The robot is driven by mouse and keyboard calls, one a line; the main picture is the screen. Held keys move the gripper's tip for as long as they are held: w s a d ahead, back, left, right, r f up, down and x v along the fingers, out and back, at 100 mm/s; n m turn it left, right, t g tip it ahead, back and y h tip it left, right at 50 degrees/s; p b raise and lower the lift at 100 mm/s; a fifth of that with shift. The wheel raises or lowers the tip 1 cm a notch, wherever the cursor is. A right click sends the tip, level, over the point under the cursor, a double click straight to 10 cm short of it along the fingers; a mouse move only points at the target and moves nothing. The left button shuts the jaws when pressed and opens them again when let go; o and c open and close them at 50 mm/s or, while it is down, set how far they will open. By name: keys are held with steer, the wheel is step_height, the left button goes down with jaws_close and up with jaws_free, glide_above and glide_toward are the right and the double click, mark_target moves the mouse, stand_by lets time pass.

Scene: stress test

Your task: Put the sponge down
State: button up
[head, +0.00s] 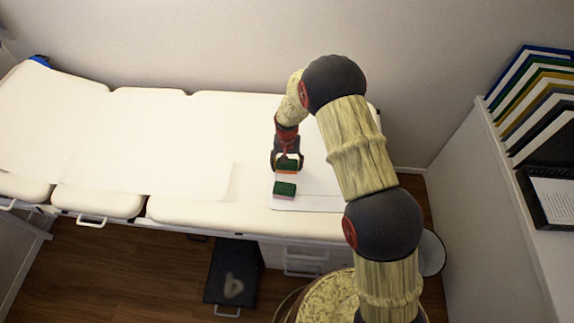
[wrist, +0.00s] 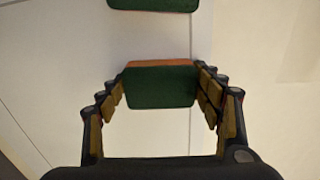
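A green sponge with an orange layer (wrist: 160,86) is between the fingertips of my gripper (wrist: 160,80) in the wrist view, with pads against both its sides. The same sponge shows at the end of my arm in the head view (head: 287,164). A second sponge, green with a pink layer (head: 284,190), lies on the bed's right part, just nearer than my gripper. A green edge at the top of the wrist view (wrist: 152,4) appears to be this second sponge. I cannot tell whether the held sponge touches the surface below.
A long white padded bed (head: 190,211) runs along the wall, with free room left of the sponges. A shelf with several binders (head: 535,95) stands at the right. A black case (head: 232,270) lies on the floor, and a white bin (head: 432,252) stands behind my arm.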

steer(key=o, duration=0.3)
steer(key=s+d+r+t+p, duration=0.1)
steer(key=d+r, duration=0.1)
steer(key=r, duration=1.1)
steer(key=s+d+r+p, duration=0.1)
steer(key=s+r+p, duration=0.1)
steer(key=r, duration=1)
steer(key=s+d+r+n+t, duration=0.1)
steer(key=s+d+r, duration=0.1)
steer(key=s+r, duration=0.35)
steer(key=s+d+r+t, duration=0.1)
steer(key=s+d+r, duration=0.2)
steer(key=r, duration=0.6)
steer(key=s+d+r+t, duration=0.1)
steer(key=s+r, duration=0.1)
steer(key=s, duration=0.5)
steer(key=s+d+r, duration=0.2)
steer(key=s+r, duration=0.1)
steer(key=s, duration=0.4)
steer(key=s+d+r+n+t, duration=0.1)
steer(key=s+r, duration=0.2)
steer(key=s, duration=0.4)
steer(key=shift+s+d+t, duration=0.25)
steer(key=shift+d+t, duration=0.05)
steer(key=shift+d, duration=0.1)
steer(key=shift+c, duration=1)
